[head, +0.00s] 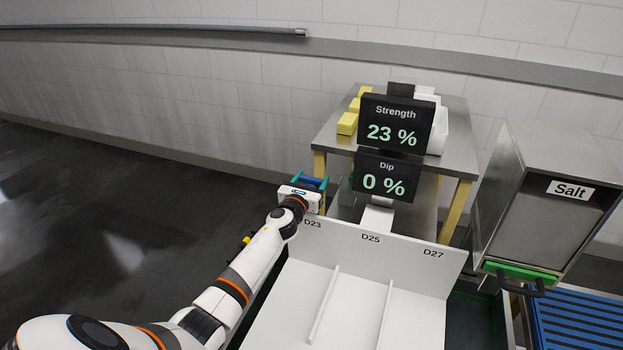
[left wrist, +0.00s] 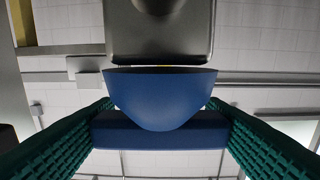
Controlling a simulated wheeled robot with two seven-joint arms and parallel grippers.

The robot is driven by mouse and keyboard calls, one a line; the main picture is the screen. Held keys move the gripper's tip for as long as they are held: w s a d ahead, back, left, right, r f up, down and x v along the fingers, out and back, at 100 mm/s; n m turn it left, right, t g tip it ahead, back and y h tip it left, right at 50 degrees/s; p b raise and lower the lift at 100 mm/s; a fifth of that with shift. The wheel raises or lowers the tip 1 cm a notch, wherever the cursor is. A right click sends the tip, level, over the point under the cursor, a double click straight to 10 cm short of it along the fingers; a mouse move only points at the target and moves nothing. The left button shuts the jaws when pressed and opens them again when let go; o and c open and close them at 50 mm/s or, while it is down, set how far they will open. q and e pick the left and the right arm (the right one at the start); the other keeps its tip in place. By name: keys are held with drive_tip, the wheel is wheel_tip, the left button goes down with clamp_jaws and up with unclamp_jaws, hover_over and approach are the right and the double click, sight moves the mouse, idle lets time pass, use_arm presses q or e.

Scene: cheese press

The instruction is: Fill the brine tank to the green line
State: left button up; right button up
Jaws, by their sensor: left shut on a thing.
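My left gripper (head: 311,182) reaches in from the left, to the left of the steel table's front leg. Its teal fingers are shut on a blue handle-like part (left wrist: 160,100), which fills the middle of the left wrist view. A grey metal body (left wrist: 158,40) shows just above the blue part there. A sign (head: 393,124) reads "Strength 23 %" and a lower sign (head: 384,176) reads "Dip 0 %". My right gripper is not in view.
A white divided tray (head: 352,305) marked D23, D25 and D27 is in front. Yellow blocks (head: 347,123) lie on the steel table (head: 459,130). The floor at left is clear.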

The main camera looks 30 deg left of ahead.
use_arm(q)
drive_tip(key=o, duration=1)
drive_tip(key=v, duration=1.2)
drive_tip(key=shift+p, duration=0.4)
